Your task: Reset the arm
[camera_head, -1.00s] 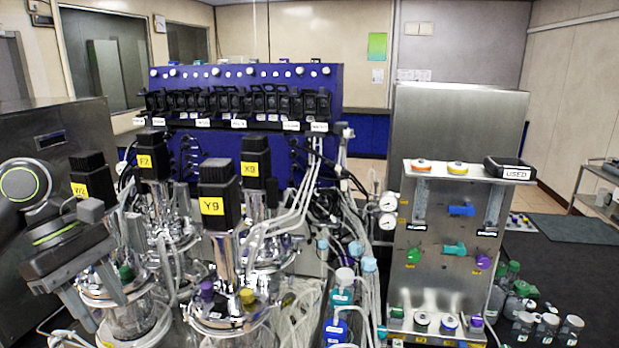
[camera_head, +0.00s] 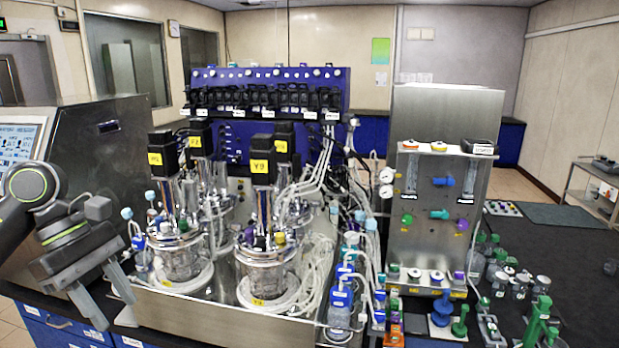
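My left arm comes in from the left edge. My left gripper (camera_head: 114,310) points down and to the right, with its two fingers apart and nothing visible between them. It shows in front of the left end of the bench, left of the bioreactors. The front left glass vessel (camera_head: 178,262) and the front vessel with the black "Y9" motor (camera_head: 262,172) stand upright on the steel base, apart from the gripper in the picture. My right arm and gripper are not in view.
A steel cabinet with a touchscreen (camera_head: 18,142) stands behind my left arm. Tubes and blue-capped bottles (camera_head: 342,290) crowd the middle. A steel panel with coloured valves (camera_head: 430,215) and several small bottles and green parts stand to the right. Blue drawers (camera_head: 50,325) are below the gripper.

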